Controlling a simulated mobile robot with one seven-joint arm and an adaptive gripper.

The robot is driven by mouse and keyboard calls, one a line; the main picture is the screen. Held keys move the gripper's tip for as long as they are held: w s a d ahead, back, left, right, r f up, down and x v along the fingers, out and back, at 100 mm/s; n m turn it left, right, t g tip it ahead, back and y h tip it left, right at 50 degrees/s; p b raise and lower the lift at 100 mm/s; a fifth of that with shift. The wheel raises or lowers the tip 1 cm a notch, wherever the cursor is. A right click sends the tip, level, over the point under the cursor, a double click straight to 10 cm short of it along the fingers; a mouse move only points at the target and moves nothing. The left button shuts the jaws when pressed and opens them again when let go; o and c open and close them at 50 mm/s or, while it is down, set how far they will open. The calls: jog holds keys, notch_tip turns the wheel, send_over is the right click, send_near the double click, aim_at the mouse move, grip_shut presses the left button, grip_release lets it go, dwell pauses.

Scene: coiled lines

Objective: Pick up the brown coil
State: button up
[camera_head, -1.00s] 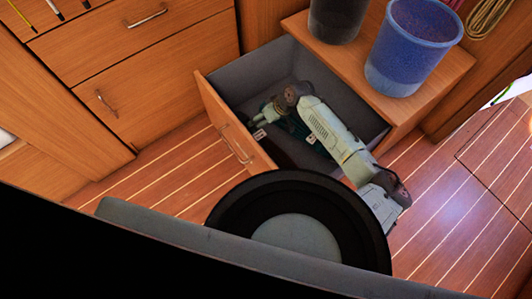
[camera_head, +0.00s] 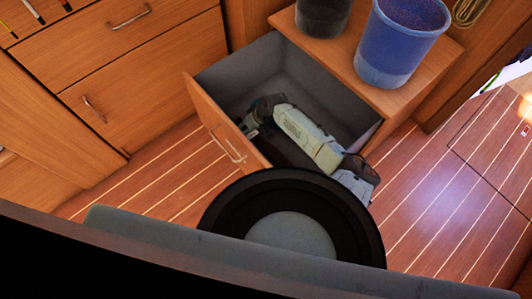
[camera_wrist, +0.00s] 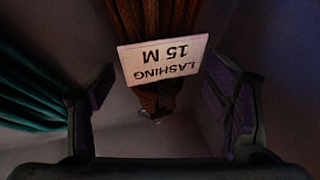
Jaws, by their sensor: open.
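The brown coil (camera_wrist: 160,18) shows at the top middle of the wrist view, with a white tag (camera_wrist: 163,60) reading "LASHING 15 M" upside down. Its lower end (camera_wrist: 157,98) shows below the tag, between my fingers. My gripper (camera_wrist: 160,85) is open, one finger on each side of the coil, with visible gaps to both. I cannot tell whether the fingers are level with the coil in depth. In the head view my gripper (camera_head: 248,125) is inside the open drawer (camera_head: 222,128), near its front panel, and my arm hides most of the contents.
A teal coil (camera_wrist: 30,90) lies beside the left finger in the wrist view. The drawer walls surround my arm closely. A blue bucket (camera_head: 401,40) and a dark bucket (camera_head: 322,15) stand on the cabinet top. A tan coil (camera_head: 472,10) hangs at the upper right.

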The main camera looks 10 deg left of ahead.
jog(key=shift+c, duration=0.3)
jog(key=c, duration=1.6)
notch_tip(320, 180, up, 10)
jog(key=shift+r+p, duration=0.1)
jog(key=shift+p, duration=0.55)
